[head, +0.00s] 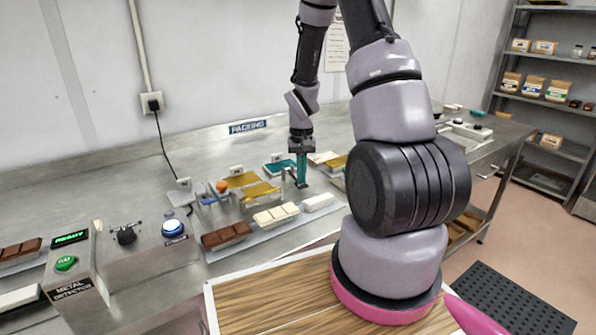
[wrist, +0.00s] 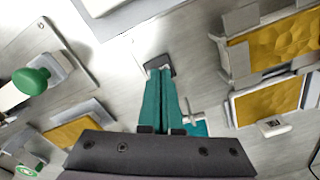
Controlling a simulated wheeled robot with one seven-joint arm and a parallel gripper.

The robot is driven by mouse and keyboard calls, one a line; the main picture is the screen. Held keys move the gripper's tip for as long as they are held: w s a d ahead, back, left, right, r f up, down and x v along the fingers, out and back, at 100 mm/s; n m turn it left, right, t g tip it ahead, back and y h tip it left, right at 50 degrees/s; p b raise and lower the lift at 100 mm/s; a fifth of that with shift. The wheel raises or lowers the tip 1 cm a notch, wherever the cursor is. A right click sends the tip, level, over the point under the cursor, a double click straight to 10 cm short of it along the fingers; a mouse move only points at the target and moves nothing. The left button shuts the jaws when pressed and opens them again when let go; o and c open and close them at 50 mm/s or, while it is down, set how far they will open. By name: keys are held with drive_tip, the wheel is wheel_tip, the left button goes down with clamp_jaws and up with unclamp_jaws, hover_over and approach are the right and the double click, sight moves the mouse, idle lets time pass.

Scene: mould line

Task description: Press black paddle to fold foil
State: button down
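My gripper (head: 302,183) points down over the packing bench. In the wrist view its two teal fingers (wrist: 161,74) lie side by side with no clear gap. Their tips are at a small black pad (wrist: 157,64), which looks like the black paddle; I cannot tell whether they touch it. Gold foil (head: 262,191) lies on a small fixture left of my gripper in the head view. In the wrist view gold foil sheets (wrist: 280,47) show in grey frames at the right. The paddle's lower parts are hidden.
White bars (head: 276,215) and a brown bar (head: 226,235) lie on a pale strip at the bench front. A green knob (wrist: 31,80) stands left of the fingers in the wrist view. A blue-white button (head: 173,228) and metal detector box (head: 74,263) are at left.

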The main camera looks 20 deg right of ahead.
wheel_tip(320, 180, up, 10)
idle(1.4)
drive_tip(key=shift+r, duration=0.1)
idle(0.3)
drive_tip(key=s+a+r+t, duration=0.2)
drive_tip(key=s+r, duration=0.1)
drive_tip(key=r, duration=0.5)
drive_tip(key=s+a+r+t, duration=0.1)
drive_tip(key=s+a+r, duration=0.15)
drive_tip(key=r, duration=0.55)
drive_tip(key=s+a+r+t+y, duration=0.2)
drive_tip(key=s+a+r+t, duration=0.1)
drive_tip(key=s+r, duration=0.7)
drive_tip(key=s+t, duration=0.1)
drive_tip(key=s, duration=0.3)
drive_tip(key=shift+s+a, duration=0.15)
drive_tip(key=shift+s, duration=0.05)
